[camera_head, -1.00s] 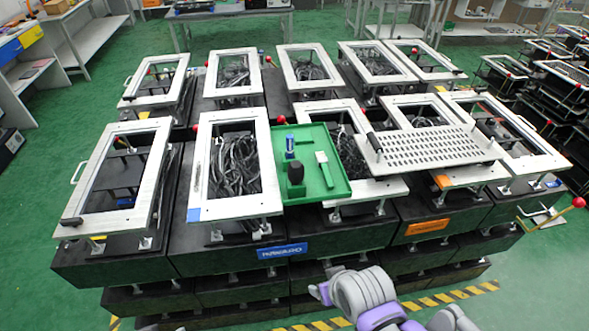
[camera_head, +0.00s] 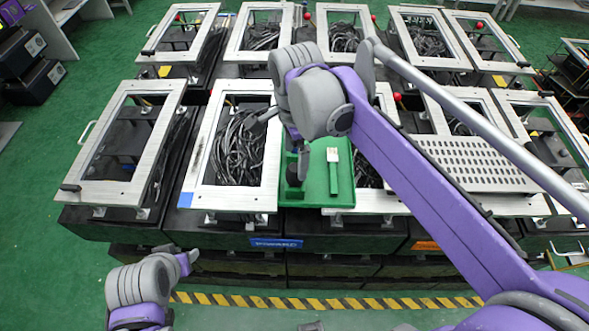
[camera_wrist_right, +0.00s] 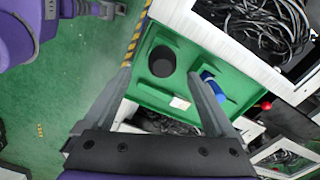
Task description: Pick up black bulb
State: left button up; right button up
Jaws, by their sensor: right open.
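The black bulb (camera_head: 293,176) stands in the left part of a green tray (camera_head: 345,190), partly hidden by my right gripper in the head view. In the right wrist view the bulb (camera_wrist_right: 162,61) shows as a dark round shape from above, between the lines of the two fingers. My right gripper (camera_wrist_right: 159,74) is open and empty, with its fingers spread above the tray, apart from the bulb as far as I can tell.
A blue object (camera_wrist_right: 213,86) and a white block (camera_wrist_right: 180,103) are in the tray near the bulb. White frames (camera_head: 198,150) over dark boxes with cables surround the tray. A perforated metal plate (camera_head: 470,165) lies to the right.

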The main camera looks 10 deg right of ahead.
aim_at(295, 168)
notch_tip(295, 168, down, 2)
jog(key=shift+s+a+f, duration=0.1)
jog(key=shift+s, duration=0.05)
jog(key=f, duration=0.5)
jog(key=shift+w+f, duration=0.3)
jog(key=shift+w, duration=0.05)
jog(key=c, duration=1.4)
jog(key=shift+r, duration=0.15)
